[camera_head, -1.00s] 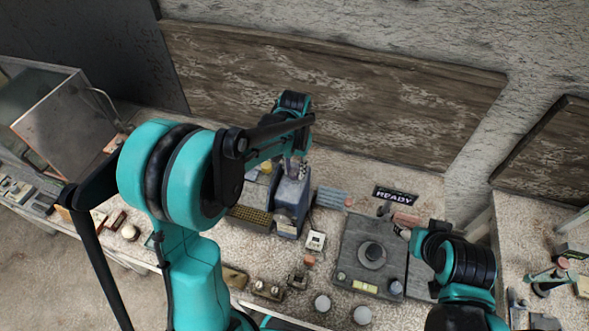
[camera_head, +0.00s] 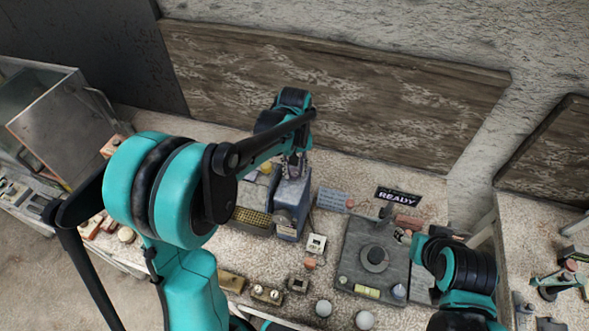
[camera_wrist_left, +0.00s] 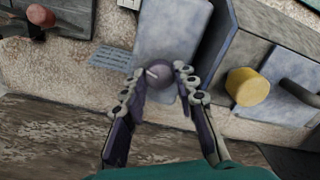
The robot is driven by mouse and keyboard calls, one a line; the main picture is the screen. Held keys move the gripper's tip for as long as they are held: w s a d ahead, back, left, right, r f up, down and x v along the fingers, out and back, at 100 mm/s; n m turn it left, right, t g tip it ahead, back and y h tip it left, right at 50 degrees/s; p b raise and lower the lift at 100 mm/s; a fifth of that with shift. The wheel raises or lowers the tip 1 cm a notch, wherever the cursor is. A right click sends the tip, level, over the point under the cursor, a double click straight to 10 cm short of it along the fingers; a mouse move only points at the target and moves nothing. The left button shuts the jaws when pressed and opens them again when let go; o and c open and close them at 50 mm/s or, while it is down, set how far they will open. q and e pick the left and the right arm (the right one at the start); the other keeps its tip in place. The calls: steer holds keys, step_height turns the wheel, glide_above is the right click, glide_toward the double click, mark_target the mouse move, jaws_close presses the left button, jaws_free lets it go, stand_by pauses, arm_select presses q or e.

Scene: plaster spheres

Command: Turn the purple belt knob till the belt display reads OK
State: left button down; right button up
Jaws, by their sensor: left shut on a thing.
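The purple knob (camera_wrist_left: 158,73) sits on the blue-grey machine box, between the fingers of my left gripper (camera_wrist_left: 158,82) in the left wrist view. The gripper is shut on it; a pale mark shows on the knob. In the head view my left gripper (camera_head: 294,166) reaches down to the top of the blue-grey box (camera_head: 291,205), and the knob is too small to tell. A black sign (camera_head: 397,196) reads READY; I cannot make out a belt display reading OK. My right arm is at the lower right, its fingers too unclear to judge.
A yellow knob (camera_wrist_left: 247,86) stands close to my left gripper on the neighbouring machine. A grey square plate with a round dial (camera_head: 375,258) lies right of the box. White balls (camera_head: 324,308) lie near the table's front. The wooden wall panel is behind.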

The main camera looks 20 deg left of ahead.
mark_target(295, 172)
stand_by(0.4)
arm_select(q)
steer(key=c, duration=1.2)
jaws_free()
steer(key=shift+o, duration=0.2)
steer(key=shift+r, duration=0.1)
step_height(295, 172, up, 12)
